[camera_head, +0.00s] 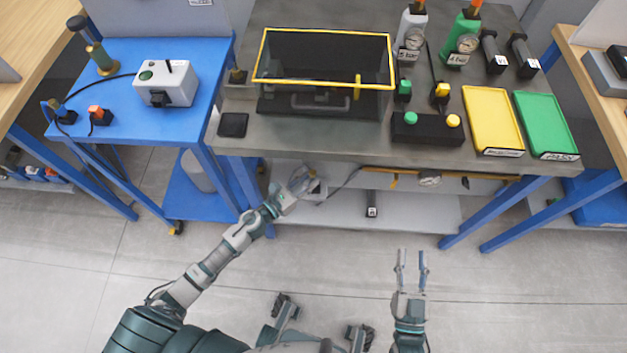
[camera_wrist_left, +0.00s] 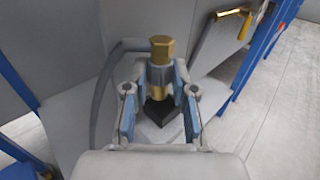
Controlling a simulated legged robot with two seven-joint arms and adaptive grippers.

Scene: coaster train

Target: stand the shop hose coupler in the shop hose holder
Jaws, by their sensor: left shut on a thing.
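My left gripper (camera_head: 304,183) is low at the front of the grey workbench, by the lower shelf. In the left wrist view the gripper (camera_wrist_left: 160,84) is shut on the shop hose coupler (camera_wrist_left: 162,50), which has a brass hexagonal end and a grey body. The coupler looks roughly upright between the fingers. A black block (camera_wrist_left: 160,112), perhaps the shop hose holder, shows below the fingers; I cannot tell whether the coupler touches it. In the head view the gripper hides most of the coupler. My right gripper (camera_head: 411,268) is open and empty above the floor.
A grey hose (camera_wrist_left: 103,85) curves beside the gripper. The lower shelf (camera_head: 415,212) carries a small black labelled piece (camera_head: 371,204). The bench edge overhangs the shelf; blue legs (camera_head: 475,221) stand at its sides. A blue cart (camera_head: 205,65) stands left.

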